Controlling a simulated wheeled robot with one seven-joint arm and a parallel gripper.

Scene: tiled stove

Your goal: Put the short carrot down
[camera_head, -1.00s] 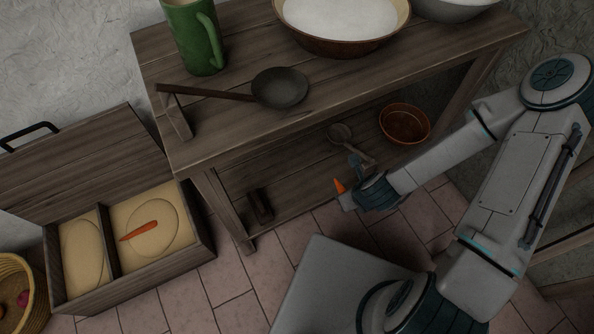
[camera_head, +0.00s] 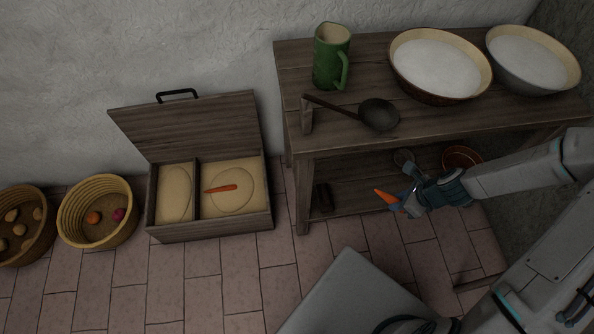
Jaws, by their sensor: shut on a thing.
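My gripper (camera_head: 408,198) is shut on a short orange carrot (camera_head: 385,196), whose tip points up and left. It holds the carrot in the air in front of the table's lower shelf. Another, longer-looking carrot (camera_head: 222,188) lies in the right compartment of an open wooden box (camera_head: 210,230) on the floor at the left. That compartment has a pale bottom with a round outline. The left compartment (camera_head: 174,195) has a similar outline and looks empty. The part of the held carrot between the fingers is hidden.
A wooden table (camera_head: 370,148) bears a green jug (camera_head: 331,55), a dark ladle (camera_head: 378,114) and two bowls of white stuff (camera_head: 437,66) (camera_head: 533,58). A brown bowl (camera_head: 461,157) is on its lower shelf. Baskets (camera_head: 98,210) (camera_head: 22,225) stand left of the box. Tiled floor before the box is clear.

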